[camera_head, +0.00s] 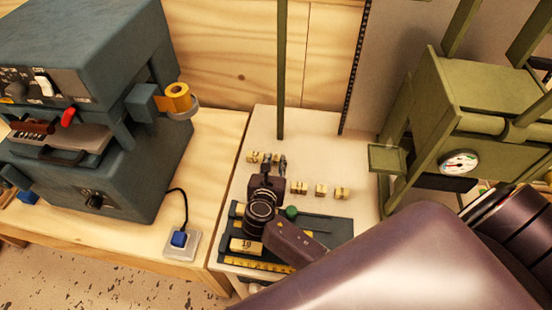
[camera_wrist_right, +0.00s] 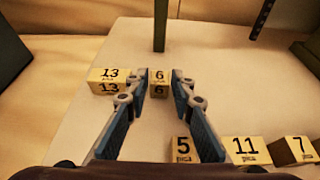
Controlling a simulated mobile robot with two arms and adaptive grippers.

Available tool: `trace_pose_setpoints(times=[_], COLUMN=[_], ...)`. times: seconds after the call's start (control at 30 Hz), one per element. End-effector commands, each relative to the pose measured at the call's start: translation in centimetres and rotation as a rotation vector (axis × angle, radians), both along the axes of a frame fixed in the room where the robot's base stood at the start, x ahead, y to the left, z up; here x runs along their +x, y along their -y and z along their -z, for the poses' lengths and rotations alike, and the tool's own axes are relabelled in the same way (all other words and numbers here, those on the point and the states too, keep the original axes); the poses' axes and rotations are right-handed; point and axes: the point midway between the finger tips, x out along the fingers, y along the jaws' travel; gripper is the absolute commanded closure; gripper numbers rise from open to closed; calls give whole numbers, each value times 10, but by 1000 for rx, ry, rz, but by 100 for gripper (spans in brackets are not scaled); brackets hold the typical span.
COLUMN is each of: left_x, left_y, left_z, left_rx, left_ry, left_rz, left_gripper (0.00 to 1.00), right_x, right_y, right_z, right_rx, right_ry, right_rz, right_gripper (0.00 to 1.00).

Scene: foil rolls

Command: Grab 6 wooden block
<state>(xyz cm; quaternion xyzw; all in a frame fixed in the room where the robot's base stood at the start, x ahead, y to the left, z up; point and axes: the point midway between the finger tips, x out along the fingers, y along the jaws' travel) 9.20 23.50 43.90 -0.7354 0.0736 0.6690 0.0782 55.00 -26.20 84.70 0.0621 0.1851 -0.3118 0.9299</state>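The wooden block marked 6 (camera_wrist_right: 158,91) stands on the pale table top, its number showing on the top and front faces in the right wrist view. My right gripper (camera_wrist_right: 158,80) is open, with one blue-grey finger on each side of this block near the fingertips. Whether the fingers touch the block I cannot tell. In the head view my right gripper (camera_head: 275,161) reaches down at the back row of blocks and partly hides it. My left gripper is not in view.
A block marked 13 (camera_wrist_right: 107,82) stands just left of the gripper. Blocks marked 5 (camera_wrist_right: 182,149), 11 (camera_wrist_right: 247,150) and 7 (camera_wrist_right: 300,149) stand nearer, to the right. A green post (camera_head: 281,70) rises behind. A dark tray (camera_head: 338,226) lies in front.

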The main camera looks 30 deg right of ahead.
Motion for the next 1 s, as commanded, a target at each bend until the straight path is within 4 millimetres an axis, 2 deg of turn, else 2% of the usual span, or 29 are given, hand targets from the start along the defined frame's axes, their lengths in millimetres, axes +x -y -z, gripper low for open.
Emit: trace_pose_setpoints(times=[0.2, 0.47, 0.6, 1.0], left_x=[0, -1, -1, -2], left_y=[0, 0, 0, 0], left_z=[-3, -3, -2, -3], left_rx=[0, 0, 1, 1], left_ry=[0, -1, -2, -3], left_rz=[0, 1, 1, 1], left_gripper=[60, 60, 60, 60], right_x=[17, 18, 18, 18], right_y=[12, 13, 13, 13], right_z=[8, 9, 9, 7], right_rx=[0, 1, 0, 1], right_ry=[0, -1, -1, 0], right_rz=[-1, -1, -1, -2], right_gripper=[78, 78, 93, 94])
